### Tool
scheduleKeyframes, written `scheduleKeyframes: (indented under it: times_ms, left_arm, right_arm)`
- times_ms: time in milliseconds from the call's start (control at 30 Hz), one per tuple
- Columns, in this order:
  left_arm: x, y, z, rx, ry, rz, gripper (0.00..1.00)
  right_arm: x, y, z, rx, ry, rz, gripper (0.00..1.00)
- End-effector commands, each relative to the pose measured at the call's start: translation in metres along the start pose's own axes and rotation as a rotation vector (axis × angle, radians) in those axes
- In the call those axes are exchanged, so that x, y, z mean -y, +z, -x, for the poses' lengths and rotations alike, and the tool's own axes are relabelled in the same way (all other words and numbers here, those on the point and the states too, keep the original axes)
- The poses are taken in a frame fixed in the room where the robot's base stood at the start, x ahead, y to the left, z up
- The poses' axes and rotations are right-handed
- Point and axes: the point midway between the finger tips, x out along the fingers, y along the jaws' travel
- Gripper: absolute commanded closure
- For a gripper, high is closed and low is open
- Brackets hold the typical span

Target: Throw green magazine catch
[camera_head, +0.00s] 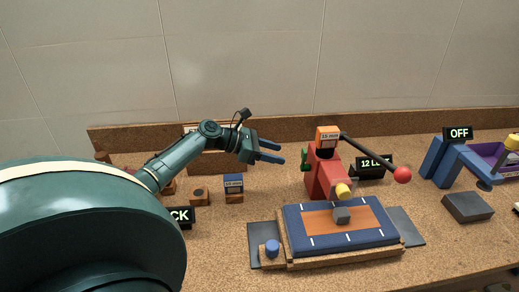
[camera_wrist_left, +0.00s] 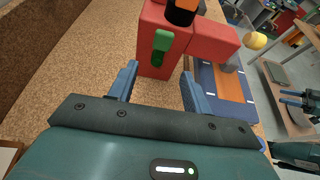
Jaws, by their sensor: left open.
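The green magazine catch (camera_head: 304,158) sits on the left side of a red tool (camera_head: 326,172) on the cork-topped bench. In the left wrist view the green catch (camera_wrist_left: 162,46) is an upright rounded lever on the red body, ahead of my fingers. My left gripper (camera_head: 277,151) is open and empty, to the left of the catch and apart from it. In the left wrist view its two blue fingers (camera_wrist_left: 158,88) are spread, with the red body beyond them.
A blue and orange padded board (camera_head: 300,232) lies in front of the red tool. A black lever with a red ball (camera_head: 402,175) sticks out to the right. Small blocks (camera_head: 233,184) stand at left. A blue device (camera_head: 450,165) under an OFF sign stands at right.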

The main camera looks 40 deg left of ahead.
Motion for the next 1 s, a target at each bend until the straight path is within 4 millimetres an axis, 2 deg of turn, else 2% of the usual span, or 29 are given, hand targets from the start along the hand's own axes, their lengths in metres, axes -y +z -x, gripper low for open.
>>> scheduleKeyframes:
  times_ms: [100,300,1000]
  left_arm:
    - [0.000,-0.002,0.024,-0.004,0.001,0.000,0.51]
    - [0.000,-0.001,0.047,-0.001,0.000,0.001,0.51]
    - [0.000,0.000,0.051,0.001,0.000,0.001,0.51]
  right_arm:
    - [0.000,-0.002,-0.002,-0.009,-0.002,0.002,0.51]
    - [0.000,-0.006,-0.003,-0.020,-0.004,0.006,0.51]
    - [0.002,-0.001,0.000,-0.010,-0.008,0.007,0.51]
